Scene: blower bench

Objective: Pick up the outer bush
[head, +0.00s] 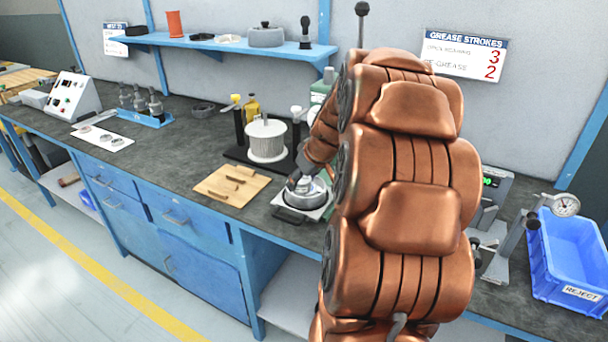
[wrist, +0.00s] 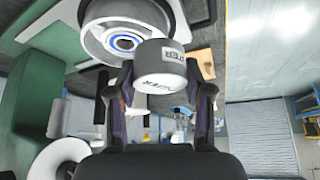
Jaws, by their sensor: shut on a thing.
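The outer bush (wrist: 160,64) is a short grey-white cylinder with dark lettering on its side, seen large in the wrist view. My gripper (wrist: 160,92) is shut on it, one dark finger on each side. Beyond the bush in the wrist view is a round metal housing (wrist: 94,22) with a blue ring in its centre. In the head view my gripper (head: 300,182) is over this housing (head: 310,198) on the bench, and my arm hides much of it. Whether the bush touches the housing cannot be told.
A wooden board (head: 232,185) with small brown pieces lies left of the housing. A white ribbed drum (head: 266,141) stands behind it. A blue reject bin (head: 570,260) and a dial gauge (head: 566,205) are at the right. A blue shelf (head: 225,44) runs along the wall.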

